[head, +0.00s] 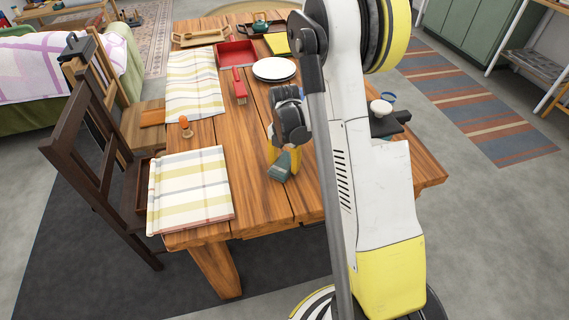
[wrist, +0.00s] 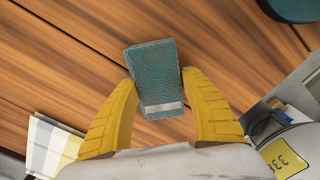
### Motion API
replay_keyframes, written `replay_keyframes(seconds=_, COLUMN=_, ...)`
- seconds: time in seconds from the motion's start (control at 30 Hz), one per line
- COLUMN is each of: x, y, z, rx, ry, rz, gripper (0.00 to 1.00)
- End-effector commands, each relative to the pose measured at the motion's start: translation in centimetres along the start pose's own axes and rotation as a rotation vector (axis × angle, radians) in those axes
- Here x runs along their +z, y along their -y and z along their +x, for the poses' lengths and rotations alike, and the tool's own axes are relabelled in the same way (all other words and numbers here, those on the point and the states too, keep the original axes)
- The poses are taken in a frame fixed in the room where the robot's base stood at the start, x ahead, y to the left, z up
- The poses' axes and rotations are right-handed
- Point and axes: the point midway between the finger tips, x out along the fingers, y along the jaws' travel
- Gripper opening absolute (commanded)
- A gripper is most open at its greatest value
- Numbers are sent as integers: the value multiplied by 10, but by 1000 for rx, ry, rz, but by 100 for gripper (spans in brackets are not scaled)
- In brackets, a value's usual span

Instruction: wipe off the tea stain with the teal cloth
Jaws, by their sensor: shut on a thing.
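The teal cloth (wrist: 155,72) is a small folded block with a pale strip near its lower edge in the wrist view. It also shows in the head view (head: 281,169) above the near part of the wooden table (head: 203,133). My gripper (wrist: 159,80) is shut on it, with one yellow finger at each side. I cannot tell whether the cloth touches the wood. I cannot make out a tea stain in either view; my arm hides part of the table in the head view.
Striped placemats (head: 190,190) lie along the left side. White plates (head: 274,69), a red tray (head: 237,54) and a red-handled brush (head: 239,88) are farther back. A teal round object (wrist: 292,8) shows at the wrist view's top right. Chairs (head: 85,160) stand left.

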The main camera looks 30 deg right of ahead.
Motion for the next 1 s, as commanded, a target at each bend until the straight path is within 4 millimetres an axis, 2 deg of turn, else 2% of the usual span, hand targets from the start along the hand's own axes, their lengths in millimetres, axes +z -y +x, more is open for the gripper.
replay_keyframes(seconds=0.47, x=-1, y=-1, z=5, rx=0, ry=0, rz=0, gripper=20)
replay_keyframes(seconds=1.0, x=-23, y=-23, z=5, rx=0, ry=0, rz=-2, gripper=20)
